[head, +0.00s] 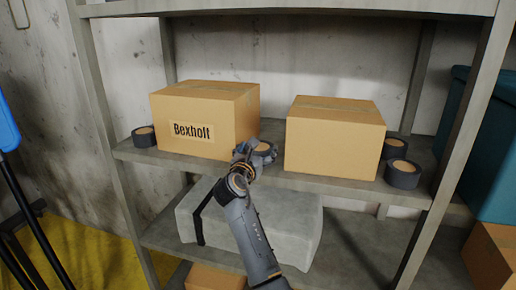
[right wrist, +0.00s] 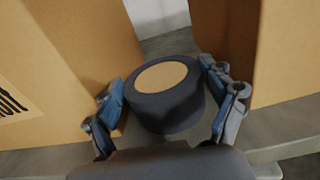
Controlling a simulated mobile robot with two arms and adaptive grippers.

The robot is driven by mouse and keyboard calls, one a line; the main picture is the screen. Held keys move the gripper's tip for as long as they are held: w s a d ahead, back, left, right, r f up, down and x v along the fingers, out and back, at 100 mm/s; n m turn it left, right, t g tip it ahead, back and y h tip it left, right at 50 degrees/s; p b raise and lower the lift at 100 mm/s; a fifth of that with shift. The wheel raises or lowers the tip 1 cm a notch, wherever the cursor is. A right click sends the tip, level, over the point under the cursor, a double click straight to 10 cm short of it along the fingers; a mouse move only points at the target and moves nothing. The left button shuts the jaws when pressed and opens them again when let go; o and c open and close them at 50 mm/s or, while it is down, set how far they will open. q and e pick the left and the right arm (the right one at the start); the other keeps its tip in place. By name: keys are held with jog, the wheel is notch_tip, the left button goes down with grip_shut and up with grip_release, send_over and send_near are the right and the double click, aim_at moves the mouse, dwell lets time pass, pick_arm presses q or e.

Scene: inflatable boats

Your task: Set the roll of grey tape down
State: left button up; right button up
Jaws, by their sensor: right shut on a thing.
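My right gripper (head: 258,151) reaches in to the shelf between two cardboard boxes. It is shut on a roll of grey tape (head: 265,148), dark with a tan core. In the right wrist view the roll (right wrist: 166,108) sits flat side up between the two fingers (right wrist: 163,76). The roll is at the shelf board (head: 330,185), in the gap between the boxes. I cannot tell whether its underside touches the board. My left gripper is not in view.
A box labelled Bexholt (head: 192,130) stands left of the gap, and a plain box (head: 333,140) stands right of it. More dark rolls lie at the left (head: 144,137) and right (head: 403,174) of the shelf. A grey covered bulk (head: 295,225) is on the shelf below.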

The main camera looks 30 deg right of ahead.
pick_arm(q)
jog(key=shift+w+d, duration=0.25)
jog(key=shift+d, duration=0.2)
pick_arm(e)
jog(key=o, duration=1)
jog(key=shift+f, duration=0.15)
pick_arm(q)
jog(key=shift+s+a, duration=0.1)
pick_arm(e)
jog(key=shift+o, duration=0.2)
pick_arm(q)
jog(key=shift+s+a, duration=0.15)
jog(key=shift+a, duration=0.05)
pick_arm(e)
jog(key=shift+s+a, duration=0.2)
pick_arm(q)
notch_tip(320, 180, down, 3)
jog(key=b, duration=0.3)
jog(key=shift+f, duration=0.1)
pick_arm(e)
jog(key=v, duration=1.1)
jog(key=shift+s+a, duration=0.2)
